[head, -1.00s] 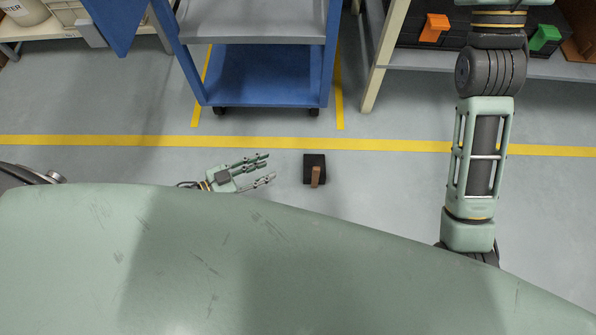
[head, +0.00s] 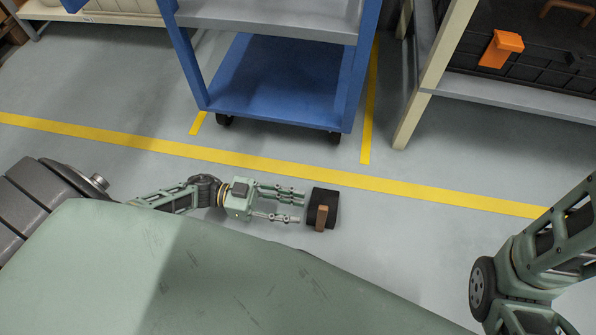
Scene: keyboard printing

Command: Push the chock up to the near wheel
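The chock (head: 331,197) is a black block with a brown upright piece on its near side. It sits on the grey floor in front of the blue cart. The cart's wheels are small dark casters: one (head: 224,122) at the front left, one (head: 335,138) at the front right. The chock is apart from both, on the near side of the yellow line. My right gripper is out of view.
The blue cart (head: 275,85) stands beyond a yellow floor line (head: 420,193). A shelf with a beige post (head: 415,105) and an orange clip (head: 500,48) stands at the right. Floor between chock and cart is clear.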

